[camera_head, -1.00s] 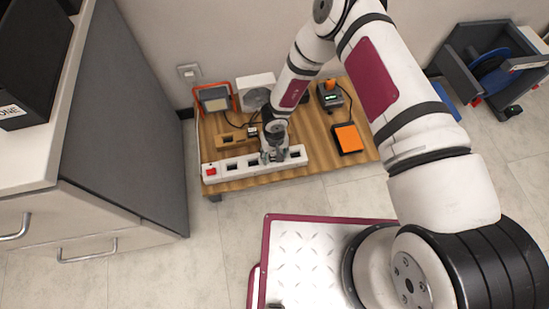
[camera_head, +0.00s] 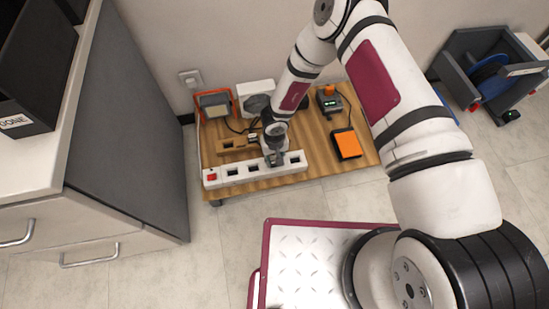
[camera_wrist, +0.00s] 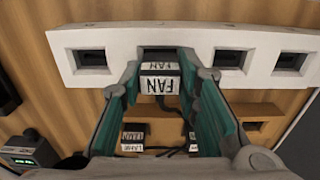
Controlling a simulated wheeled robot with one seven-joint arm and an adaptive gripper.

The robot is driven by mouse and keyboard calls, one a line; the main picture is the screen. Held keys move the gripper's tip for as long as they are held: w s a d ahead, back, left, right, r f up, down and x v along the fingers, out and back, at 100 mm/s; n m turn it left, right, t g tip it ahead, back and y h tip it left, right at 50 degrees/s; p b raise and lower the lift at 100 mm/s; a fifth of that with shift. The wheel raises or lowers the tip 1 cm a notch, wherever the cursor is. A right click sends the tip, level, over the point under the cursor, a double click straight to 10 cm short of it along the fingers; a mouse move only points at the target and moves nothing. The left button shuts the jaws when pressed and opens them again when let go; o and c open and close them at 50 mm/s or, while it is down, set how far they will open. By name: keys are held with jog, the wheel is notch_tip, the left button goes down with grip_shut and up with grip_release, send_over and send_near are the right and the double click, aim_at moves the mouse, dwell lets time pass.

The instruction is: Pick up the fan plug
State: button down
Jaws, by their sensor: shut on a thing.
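The fan plug (camera_wrist: 160,84) is a dark block with white FAN labels, in the middle of the wrist view. My gripper (camera_wrist: 159,72) has its teal-lined fingers on both sides of it and is shut on it. The plug is at one slot of the white power strip (camera_wrist: 262,40); I cannot tell whether it is seated in it or just above it. In the head view my gripper (camera_head: 274,159) points down over the strip (camera_head: 258,171) and hides the plug.
A brown holder (camera_head: 231,145) stands behind the strip, with lamp-labelled pieces (camera_wrist: 133,138) near it in the wrist view. A work lamp (camera_head: 214,104), white fan box (camera_head: 257,97), grey device (camera_head: 329,101) and orange-topped pad (camera_head: 347,143) share the wooden board (camera_head: 313,150). A cabinet (camera_head: 135,120) stands left.

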jog(key=shift+r+p, duration=0.35)
jog(key=shift+r, duration=0.5)
jog(key=shift+s+d+r, duration=0.15)
jog(key=shift+d+r, duration=0.05)
jog(key=shift+r, duration=0.1)
jog(key=s+d+r+p, duration=0.1)
jog(key=s+d+p, duration=0.2)
jog(key=s+d, duration=0.6)
jog(key=d, duration=0.3)
jog(key=shift+s+p, duration=0.3)
jog(key=shift+s, duration=0.05)
jog(key=shift+r, duration=0.1)
notch_tip(320, 180, up, 3)
jog(key=p, duration=0.2)
jog(key=shift+r+p, duration=0.15)
jog(key=shift+p, duration=0.15)
jog(key=w+a+b, duration=0.1)
jog(key=w+a, duration=0.3)
jog(key=a, duration=0.3)
jog(key=w+a+b, duration=0.2)
jog(key=w+a, duration=0.2)
jog(key=a, duration=0.4)
jog(key=shift+w+a, duration=0.3)
jog(key=shift+w, duration=0.1)
